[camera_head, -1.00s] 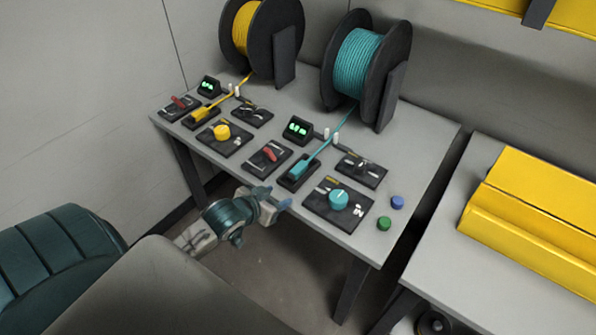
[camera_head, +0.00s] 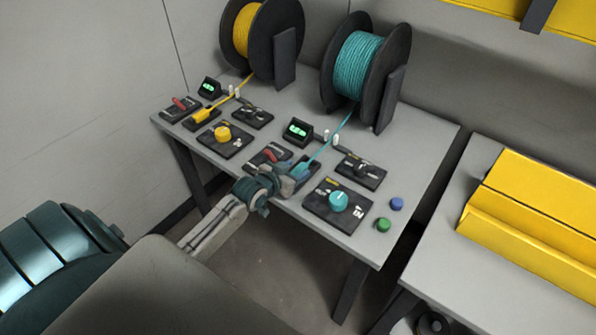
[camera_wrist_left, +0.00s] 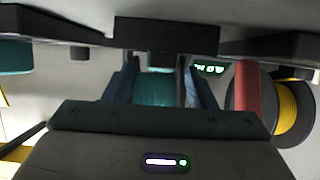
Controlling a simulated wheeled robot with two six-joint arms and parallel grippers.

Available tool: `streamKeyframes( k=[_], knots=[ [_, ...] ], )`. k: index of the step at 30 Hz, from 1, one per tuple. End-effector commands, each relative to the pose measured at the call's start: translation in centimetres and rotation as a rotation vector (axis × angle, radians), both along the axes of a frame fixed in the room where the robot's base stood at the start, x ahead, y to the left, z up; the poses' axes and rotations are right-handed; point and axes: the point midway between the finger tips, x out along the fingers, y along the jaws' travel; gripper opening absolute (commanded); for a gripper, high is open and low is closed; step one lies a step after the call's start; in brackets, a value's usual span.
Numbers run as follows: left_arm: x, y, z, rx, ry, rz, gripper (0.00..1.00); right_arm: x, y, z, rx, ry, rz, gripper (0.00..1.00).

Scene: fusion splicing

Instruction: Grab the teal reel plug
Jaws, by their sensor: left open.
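The teal plug (camera_head: 302,169) lies at the end of the teal line on its dark base near the table's front edge, in the head view. My left gripper (camera_head: 296,178) is right at the plug's near end, with its fingers open. The gripper partly covers the base, and I cannot tell whether the fingers touch the plug. In the left wrist view, the blue fingers (camera_wrist_left: 161,88) stand apart with teal showing between them. The teal reel (camera_head: 357,64) stands upright at the back of the table. My right gripper is not in view.
A red lever (camera_head: 271,155) is close left of the gripper; it also shows in the left wrist view (camera_wrist_left: 247,88). A teal knob (camera_head: 338,201) stands to the right. Blue (camera_head: 397,203) and green (camera_head: 383,224) buttons lie farther right. The yellow plug (camera_head: 202,115) is at the left.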

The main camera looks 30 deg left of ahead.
Motion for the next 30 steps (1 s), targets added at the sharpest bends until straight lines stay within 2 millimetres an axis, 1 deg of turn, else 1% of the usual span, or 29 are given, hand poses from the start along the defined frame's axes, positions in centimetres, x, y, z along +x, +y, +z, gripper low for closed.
streamKeyframes(
  k=[1, 4, 11, 12, 17, 18, 19, 20, 26, 29, 30],
  knots=[
    [0.7, -0.1, -0.1, -0.002, -0.001, 0.002, 0.51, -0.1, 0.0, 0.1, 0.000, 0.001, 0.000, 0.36],
    [1.5, -0.1, -0.5, -0.001, -0.002, 0.001, 0.51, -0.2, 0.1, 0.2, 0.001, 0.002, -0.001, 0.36],
    [1.6, -0.2, -0.7, 0.001, -0.001, 0.001, 0.51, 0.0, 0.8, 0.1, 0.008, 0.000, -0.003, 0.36],
    [1.6, -0.2, -0.7, 0.001, -0.001, 0.001, 0.49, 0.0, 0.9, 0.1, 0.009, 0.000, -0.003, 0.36],
    [1.6, -0.1, -0.7, 0.001, -0.001, 0.001, 0.18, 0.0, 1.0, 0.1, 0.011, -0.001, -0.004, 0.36],
    [1.6, -0.1, -0.7, 0.001, -0.001, 0.001, 0.10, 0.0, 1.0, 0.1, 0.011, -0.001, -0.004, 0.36],
    [1.6, -0.1, -0.7, 0.001, -0.001, 0.001, 0.04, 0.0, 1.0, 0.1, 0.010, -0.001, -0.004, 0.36],
    [1.6, -0.1, -0.7, 0.001, -0.001, 0.001, 0.00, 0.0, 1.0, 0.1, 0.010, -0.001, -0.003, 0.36],
    [1.6, -0.1, -0.6, 0.001, -0.001, 0.001, 0.00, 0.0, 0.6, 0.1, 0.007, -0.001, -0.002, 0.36],
    [1.7, -0.1, -0.1, 0.003, -0.002, -0.001, 0.00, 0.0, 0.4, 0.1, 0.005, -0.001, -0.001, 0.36],
    [1.7, -0.1, 0.3, 0.004, -0.002, -0.002, 0.00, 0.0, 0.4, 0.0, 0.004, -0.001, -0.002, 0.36]
  ],
)
